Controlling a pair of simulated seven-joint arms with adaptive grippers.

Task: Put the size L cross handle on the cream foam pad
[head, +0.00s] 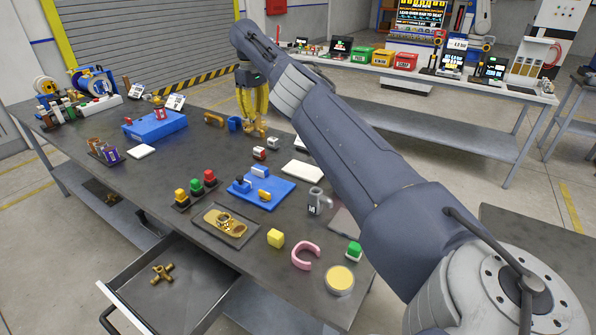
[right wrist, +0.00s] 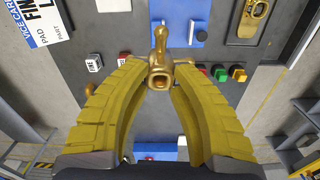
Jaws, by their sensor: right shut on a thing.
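My right gripper (head: 254,128) is shut on a brass cross handle. In the right wrist view the cross handle (right wrist: 160,72) sits between the yellow fingertips (right wrist: 159,78), one arm pointing up the picture. I cannot read its size. In the head view the gripper is over the far part of the bench. A pale cream pad (head: 302,170) lies flat and bare on the bench, nearer the camera and right of the gripper. A whiter square (head: 141,151) lies at the left. Another brass cross handle (head: 162,273) lies in the open drawer. My left gripper is not in view.
A blue fixture (head: 262,193), a grey mug (head: 319,201) and a dark tray with a brass part (head: 225,224) stand around the middle. Red, green and yellow buttons (head: 195,187) are left of them. The drawer (head: 150,303) stands open at the front.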

